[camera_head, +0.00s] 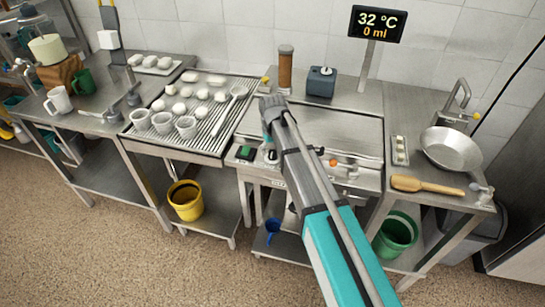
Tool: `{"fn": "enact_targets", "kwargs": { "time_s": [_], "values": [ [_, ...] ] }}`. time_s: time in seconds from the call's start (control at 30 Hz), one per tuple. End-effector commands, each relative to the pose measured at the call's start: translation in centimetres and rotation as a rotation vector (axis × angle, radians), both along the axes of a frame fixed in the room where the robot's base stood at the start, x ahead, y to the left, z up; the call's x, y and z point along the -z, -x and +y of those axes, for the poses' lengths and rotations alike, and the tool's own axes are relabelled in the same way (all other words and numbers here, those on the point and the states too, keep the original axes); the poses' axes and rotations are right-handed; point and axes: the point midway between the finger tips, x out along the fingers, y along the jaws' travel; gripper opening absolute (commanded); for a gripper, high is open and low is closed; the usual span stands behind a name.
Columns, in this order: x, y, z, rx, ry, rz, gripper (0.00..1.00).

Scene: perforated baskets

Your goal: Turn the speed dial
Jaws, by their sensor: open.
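A small round knob (271,157), which looks like the dial, sits on the front panel of the steel machine (345,128) in the middle. A green switch (245,153) is to its left and an orange button (333,162) to its right. My arm reaches up from the bottom right and passes just right of the knob. My gripper (270,104) is at its far end, over the left part of the machine. It looks empty and apart from the knob. Its fingers are small and partly hidden by the arm. The knob's markings are too small to read.
A ribbed tray (215,135) with white lumps, a scoop and several cups is left of the machine. A brown cylinder (286,70), a dark box (321,82) and a display (377,25) reading 32 °C stand behind. A pan (452,148) and wooden paddle (425,186) lie right.

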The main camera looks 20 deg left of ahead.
Motion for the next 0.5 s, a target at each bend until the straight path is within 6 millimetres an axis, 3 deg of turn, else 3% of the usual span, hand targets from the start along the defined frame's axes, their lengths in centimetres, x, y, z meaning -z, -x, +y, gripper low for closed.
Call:
{"fn": "enact_targets", "kwargs": {
  "time_s": [0.13, 0.5],
  "values": [
    [1.03, 0.00, 0.00, 0.000, 0.000, 0.000, 0.81],
    [1.33, 0.00, 0.00, 0.000, 0.000, 0.000, 0.81]
  ]
}}
